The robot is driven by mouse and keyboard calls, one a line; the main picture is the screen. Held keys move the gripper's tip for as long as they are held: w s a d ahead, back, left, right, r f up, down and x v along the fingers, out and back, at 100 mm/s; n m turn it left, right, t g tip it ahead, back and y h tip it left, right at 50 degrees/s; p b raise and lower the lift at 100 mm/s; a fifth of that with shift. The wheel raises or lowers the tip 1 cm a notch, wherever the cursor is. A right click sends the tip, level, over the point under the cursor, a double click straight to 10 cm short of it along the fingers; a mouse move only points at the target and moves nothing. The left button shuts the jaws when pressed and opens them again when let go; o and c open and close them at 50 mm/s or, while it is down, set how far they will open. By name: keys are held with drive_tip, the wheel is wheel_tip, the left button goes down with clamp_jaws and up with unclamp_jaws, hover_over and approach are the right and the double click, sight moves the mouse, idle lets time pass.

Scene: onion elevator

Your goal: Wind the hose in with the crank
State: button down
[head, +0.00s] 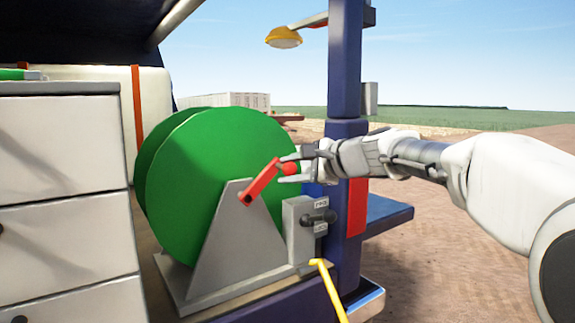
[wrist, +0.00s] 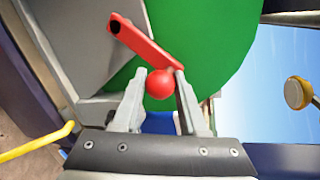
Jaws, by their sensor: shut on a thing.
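The green hose reel (head: 225,165) stands on a grey bracket (head: 232,240). Its red crank (head: 260,184) slants up and to the right from the hub and ends in a round red knob (head: 290,169). My gripper (head: 288,169) comes in from the right and is shut on the knob. In the wrist view the knob (wrist: 159,84) sits between the two fingertips (wrist: 160,82), with the crank arm (wrist: 145,42) just beyond it. A yellow hose end (head: 330,290) hangs over the front edge below the reel. No hose is seen wound on the reel from here.
A grey box with a dark lever (head: 318,217) stands right of the bracket, close below my gripper. A dark blue post (head: 345,120) rises behind my wrist. White drawers (head: 62,200) stand at the left. Open ground lies to the right.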

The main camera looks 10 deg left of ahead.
drive_tip(key=shift+w+d+f+m, duration=0.25)
drive_tip(key=shift+f+m, duration=0.1)
drive_tip(key=shift+m, duration=0.05)
drive_tip(key=shift+c, duration=2.3)
unclamp_jaws()
drive_tip(key=shift+f, duration=0.1)
drive_tip(key=p+v, duration=0.2)
drive_tip(key=v, duration=1.5)
drive_tip(key=shift+d, duration=0.3)
